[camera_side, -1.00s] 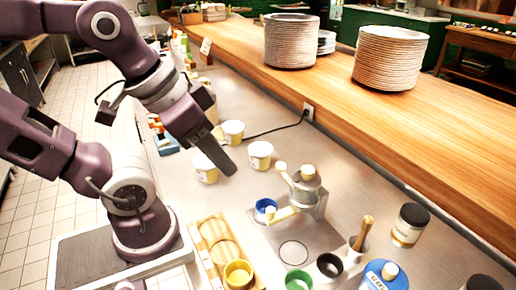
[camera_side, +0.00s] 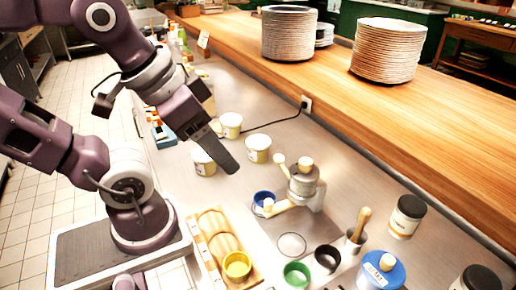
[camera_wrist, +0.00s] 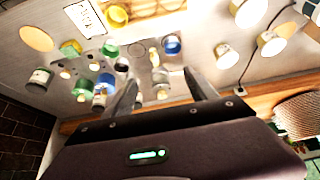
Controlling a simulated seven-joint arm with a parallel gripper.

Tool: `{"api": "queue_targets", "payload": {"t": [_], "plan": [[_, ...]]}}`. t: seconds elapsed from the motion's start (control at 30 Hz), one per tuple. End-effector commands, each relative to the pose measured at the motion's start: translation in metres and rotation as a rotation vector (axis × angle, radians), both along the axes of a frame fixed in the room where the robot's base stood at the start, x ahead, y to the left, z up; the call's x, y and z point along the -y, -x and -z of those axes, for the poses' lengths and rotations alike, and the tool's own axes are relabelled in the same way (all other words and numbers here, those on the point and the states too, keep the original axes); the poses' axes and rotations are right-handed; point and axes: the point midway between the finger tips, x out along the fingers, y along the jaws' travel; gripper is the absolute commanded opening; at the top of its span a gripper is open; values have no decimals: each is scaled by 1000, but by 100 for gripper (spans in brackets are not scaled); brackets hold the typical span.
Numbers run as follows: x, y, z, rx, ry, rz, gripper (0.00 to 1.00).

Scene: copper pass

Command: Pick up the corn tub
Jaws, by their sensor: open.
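Several look-alike white tubs with yellowish labels stand on the steel counter: a back tub (camera_side: 231,124), a right tub (camera_side: 258,148) and a left tub (camera_side: 204,163). Their labels are too small to read, so I cannot tell which is the corn tub. My gripper (camera_side: 229,162) hangs above the counter between the left and right tubs in the side view, touching none that I can see. In the wrist view my gripper (camera_wrist: 162,92) has its fingers spread with nothing between them. The tubs also show there at the upper right, including one tub (camera_wrist: 226,55).
A grinder-like device (camera_side: 304,183) with a blue cup (camera_side: 264,200) stands right of the tubs. A wooden tray (camera_side: 218,240), green cup (camera_side: 296,273), dark jar (camera_side: 406,216) and blue-lidded container (camera_side: 382,272) are nearby. Plate stacks (camera_side: 388,50) stand on the wooden ledge. A cable crosses behind the tubs.

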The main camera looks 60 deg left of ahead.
Motion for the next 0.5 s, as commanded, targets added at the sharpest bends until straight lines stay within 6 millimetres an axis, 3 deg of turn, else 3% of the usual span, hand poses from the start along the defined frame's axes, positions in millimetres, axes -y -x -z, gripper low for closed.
{"api": "queue_targets", "payload": {"t": [0.1, 0.37, 0.43, 0.5], "plan": [[0, 0, 0, 0, 0, 0, 86], [0, 0, -1, 0, 0, 0, 86], [0, -1, -10, 3, 0, 0, 86], [0, -1, -31, 8, 0, 0, 86]]}}
